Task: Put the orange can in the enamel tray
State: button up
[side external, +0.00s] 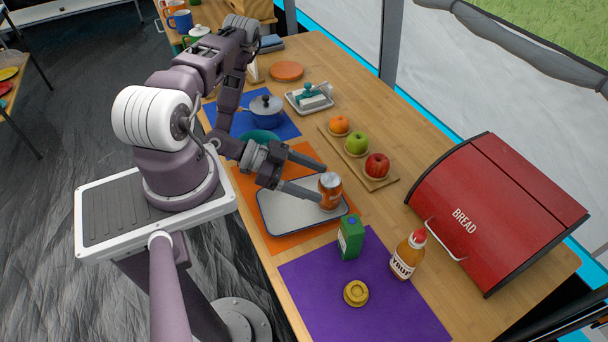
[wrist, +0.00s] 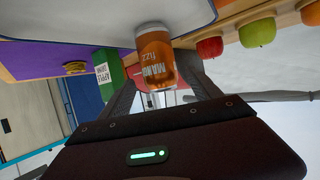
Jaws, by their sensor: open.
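The orange can (side external: 331,191) stands upright at the right end of the white, blue-rimmed enamel tray (side external: 285,209). It appears to rest on the tray floor, inside the rim. My gripper (side external: 321,184) is open, with one finger on each side of the can. In the wrist view, the can (wrist: 155,58) sits between the spread fingers of my gripper (wrist: 154,77), and the tray (wrist: 110,8) shows behind its base. Small gaps between fingers and can are hard to judge.
A green juice carton (side external: 350,236) stands close to the tray's near right corner. A fruit board (side external: 376,183) and red bread box (side external: 497,210) lie to the right.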

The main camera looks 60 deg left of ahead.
jog(key=w+a+r+m+g+y, duration=0.1)
jog(key=w+a+r+g+y, duration=0.15)
jog(key=a, duration=0.35)
jog(key=w+a+r+g+y, duration=0.2)
jog(key=w+a+r+y, duration=0.15)
jog(key=a, duration=0.25)
notch_tip(320, 180, up, 13)
jog(key=w+n+y, duration=0.2)
jog(key=y, duration=0.2)
jog(key=s+d+r+n+y, duration=0.1)
jog(key=s+d+r+n, duration=0.4)
jog(key=r, duration=0.5)
jog(key=s+d+r+n+h, duration=0.1)
jog(key=s+d+r+h, duration=0.2)
jog(key=s+d, duration=1.1)
jog(key=shift+s+r+g, duration=0.45)
jog(key=shift+s+r, duration=0.1)
jog(key=shift+r, duration=0.4)
